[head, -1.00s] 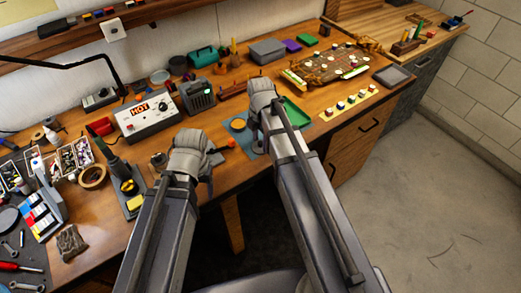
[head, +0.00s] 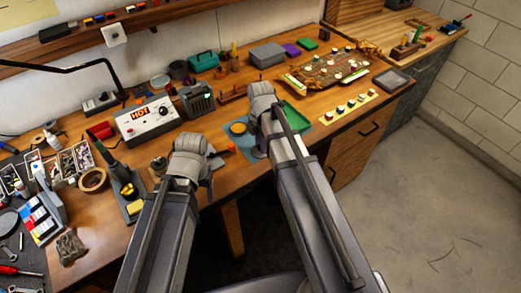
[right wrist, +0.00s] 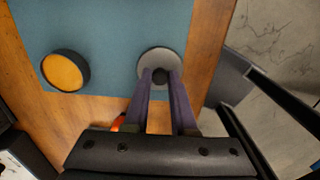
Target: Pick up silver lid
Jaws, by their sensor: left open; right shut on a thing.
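The silver lid (right wrist: 147,59), a grey disc with a black knob, shows in the right wrist view near the blue mat's right edge. My right gripper (right wrist: 160,79) is shut on the knob. I cannot tell whether the lid touches the mat. In the head view my right gripper (head: 266,110) is over the mat, with its arm hiding most of what is below. My left gripper (head: 192,160) is open above the front of the bench, its fingers largely hidden behind its wrist.
A round black-rimmed container with an orange top (right wrist: 64,72) stands on the blue mat (right wrist: 112,30), left of the lid. A green tray (head: 295,114) lies right of my right gripper. A soldering iron stand (head: 130,190) is near my left arm. The bench's front edge is close.

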